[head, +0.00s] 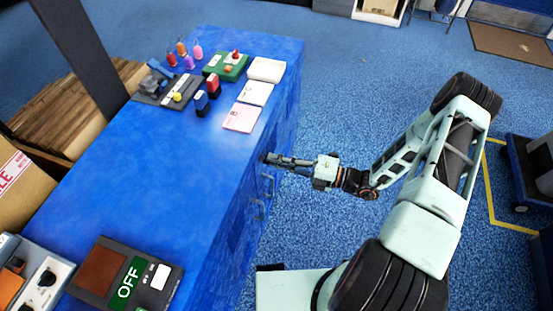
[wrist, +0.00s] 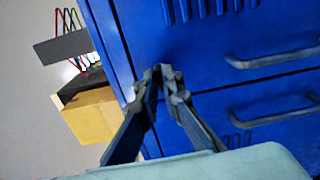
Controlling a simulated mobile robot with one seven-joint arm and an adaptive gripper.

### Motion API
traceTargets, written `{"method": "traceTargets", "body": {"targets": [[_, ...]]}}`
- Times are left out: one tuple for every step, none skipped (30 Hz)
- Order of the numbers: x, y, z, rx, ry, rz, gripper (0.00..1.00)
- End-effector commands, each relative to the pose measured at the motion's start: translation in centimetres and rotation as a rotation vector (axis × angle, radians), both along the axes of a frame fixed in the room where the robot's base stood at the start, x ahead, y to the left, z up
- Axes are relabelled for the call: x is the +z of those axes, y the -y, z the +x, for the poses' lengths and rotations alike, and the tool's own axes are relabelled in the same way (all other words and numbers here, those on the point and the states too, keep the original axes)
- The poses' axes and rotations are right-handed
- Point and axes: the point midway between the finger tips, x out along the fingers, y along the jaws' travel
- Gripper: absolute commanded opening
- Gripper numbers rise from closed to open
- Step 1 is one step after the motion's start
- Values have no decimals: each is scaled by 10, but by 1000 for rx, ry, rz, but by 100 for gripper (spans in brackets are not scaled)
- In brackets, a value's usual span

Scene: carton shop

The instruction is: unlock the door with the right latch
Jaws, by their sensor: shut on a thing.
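My gripper (head: 269,158) reaches the side of the blue cabinet (head: 160,150) from the right. In the wrist view its two dark fingers (wrist: 160,78) converge at the cabinet front, near a door's edge. They are shut on a small dark part that looks like the latch, which the fingertips mostly hide. Two blue doors (wrist: 205,55) with louvre slots lie side by side with a narrow seam between them. Both look shut. Each has a grey bar handle (wrist: 275,57); the other handle (wrist: 275,115) lies across the seam.
A yellow box (wrist: 92,116) shows beyond the cabinet in the wrist view. Blue floor (head: 335,105) is free to the right.

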Motion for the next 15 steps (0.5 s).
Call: {"method": "traceTargets", "body": {"targets": [[0,0,0,0,-11,4,0],[0,0,0,0,-19,7,0],[0,0,0,0,-27,10,0],[0,0,0,0,-31,11,0],[0,0,0,0,-35,13,0],[0,0,0,0,-39,14,0],[0,0,0,0,-41,15,0],[0,0,0,0,-44,16,0],[-1,0,0,0,-46,17,0],[-1,0,0,0,-47,17,0],[-1,0,0,0,-47,17,0],[-1,0,0,0,-48,17,0],[-1,0,0,0,-48,17,0],[-1,0,0,0,-48,17,0],[-1,0,0,0,-48,17,0]]}}
